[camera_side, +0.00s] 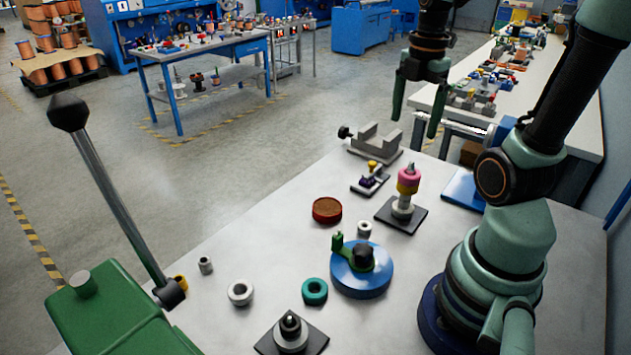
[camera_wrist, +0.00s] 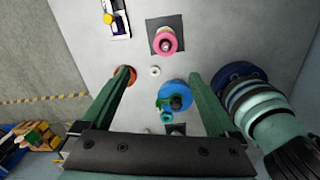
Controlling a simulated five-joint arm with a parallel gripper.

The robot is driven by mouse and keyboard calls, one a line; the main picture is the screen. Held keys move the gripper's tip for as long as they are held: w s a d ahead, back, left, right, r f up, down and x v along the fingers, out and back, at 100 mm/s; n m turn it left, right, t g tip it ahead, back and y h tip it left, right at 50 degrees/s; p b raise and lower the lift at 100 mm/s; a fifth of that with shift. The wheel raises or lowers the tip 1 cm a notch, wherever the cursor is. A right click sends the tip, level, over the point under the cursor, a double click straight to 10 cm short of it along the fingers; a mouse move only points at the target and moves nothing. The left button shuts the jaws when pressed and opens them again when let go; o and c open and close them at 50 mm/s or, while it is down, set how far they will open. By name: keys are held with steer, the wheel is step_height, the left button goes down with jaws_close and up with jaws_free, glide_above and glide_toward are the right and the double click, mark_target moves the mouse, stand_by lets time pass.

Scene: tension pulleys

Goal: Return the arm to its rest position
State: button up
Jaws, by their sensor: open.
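My gripper (camera_side: 419,107) hangs high above the back part of the table in the side view, its two green fingers apart with nothing between them. In the wrist view my gripper (camera_wrist: 166,82) looks down on the table, its fingers spread wide.
A red-brown round part (camera_side: 327,210), a teal ring (camera_side: 315,291), white rings (camera_side: 240,292) and a black-plated post (camera_side: 291,336) stand on the table. A grey V-shaped block (camera_side: 376,143) is at the back edge. A green machine with a lever (camera_side: 115,310) is front left.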

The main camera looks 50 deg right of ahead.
steer(key=w+a+r+m+t, duration=0.1)
steer(key=w+a+m+t, duration=0.1)
steer(key=a+m, duration=0.5)
steer(key=w+a+m+t, duration=0.3)
steer(key=a+m, duration=0.5)
steer(key=a, duration=0.2)
steer(key=shift+w+a+r, duration=0.2)
steer(key=shift+a+r, duration=0.2)
stand_by(1.1)
